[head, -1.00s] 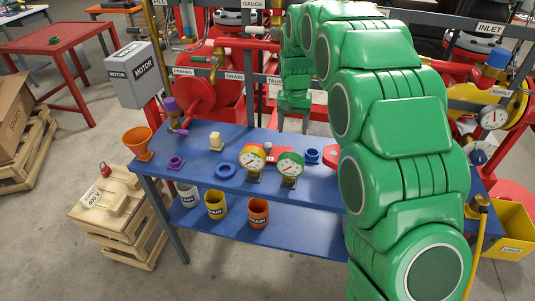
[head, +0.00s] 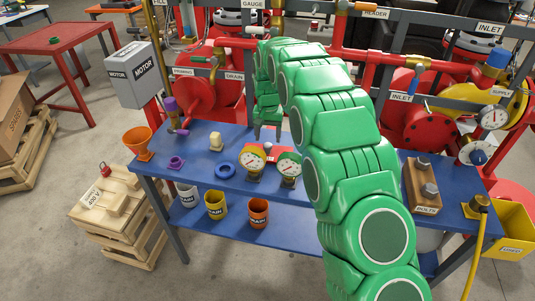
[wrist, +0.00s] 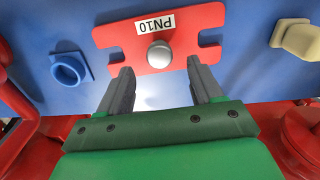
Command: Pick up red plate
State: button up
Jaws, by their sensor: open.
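The red plate (wrist: 182,26) lies on the blue bench in the wrist view. It has a PN10 label, a notch at each end and a silver knob (wrist: 159,54) in its middle. In the head view the red plate (head: 268,156) shows only partly, behind the gauges and below my arm. My gripper (wrist: 159,66) is open and empty, its fingertips at the plate's near edge, one on each side of the knob. I cannot tell how high the fingertips are above the plate. The gripper (head: 267,138) also shows in the head view, partly blurred into the arm.
A bolts block (head: 421,188) stands at the bench's right.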

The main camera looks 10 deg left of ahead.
aim_at(268, 145)
jog(key=shift+s+f, duration=0.15)
jog(key=shift+f, duration=1.15)
jog(key=shift+s+f, duration=0.15)
jog(key=shift+f, duration=1.1)
grip_shut()
